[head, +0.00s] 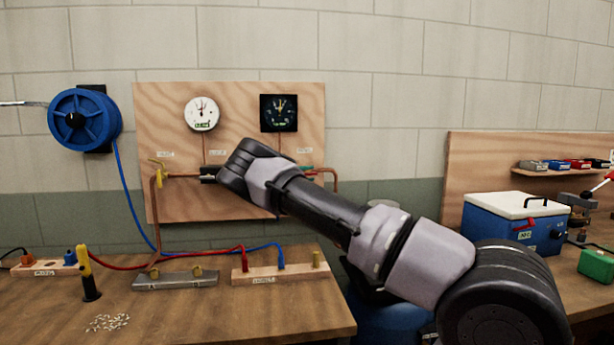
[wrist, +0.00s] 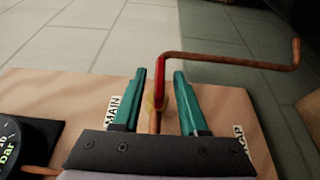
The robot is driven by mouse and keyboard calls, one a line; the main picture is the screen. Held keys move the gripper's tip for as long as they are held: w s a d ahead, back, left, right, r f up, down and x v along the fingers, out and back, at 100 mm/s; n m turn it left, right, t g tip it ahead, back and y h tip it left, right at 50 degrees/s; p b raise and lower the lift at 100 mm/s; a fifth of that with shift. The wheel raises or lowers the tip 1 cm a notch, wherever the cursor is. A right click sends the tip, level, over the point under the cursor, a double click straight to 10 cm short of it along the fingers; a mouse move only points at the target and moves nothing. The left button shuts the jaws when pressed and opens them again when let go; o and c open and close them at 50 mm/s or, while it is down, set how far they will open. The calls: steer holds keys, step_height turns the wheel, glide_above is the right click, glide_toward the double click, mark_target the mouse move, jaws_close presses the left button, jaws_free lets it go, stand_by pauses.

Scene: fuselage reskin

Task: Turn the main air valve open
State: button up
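The main air valve sits on the wooden board, under the MAIN label (wrist: 113,109). In the wrist view its red handle (wrist: 162,82) lies along the copper pipe (wrist: 225,61), with a brass-coloured part (wrist: 150,103) behind it. My gripper (wrist: 162,76) is open, with one teal finger on each side of the red handle. Gaps show on both sides, so the fingers do not appear to press on it. In the head view my arm hides the valve, and only a little teal of my gripper (head: 307,169) shows beside the pipe.
A white gauge (head: 201,113) and a black gauge (head: 279,113) hang on the board (head: 240,95). A yellow-handled valve (head: 158,171) is at the board's left. A blue hose reel (head: 84,120) is on the wall. Fittings and hoses lie on the bench (head: 220,315) below.

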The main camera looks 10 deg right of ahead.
steer(key=v, duration=1)
steer(key=shift+s+a, duration=0.15)
steer(key=shift+a, duration=0.15)
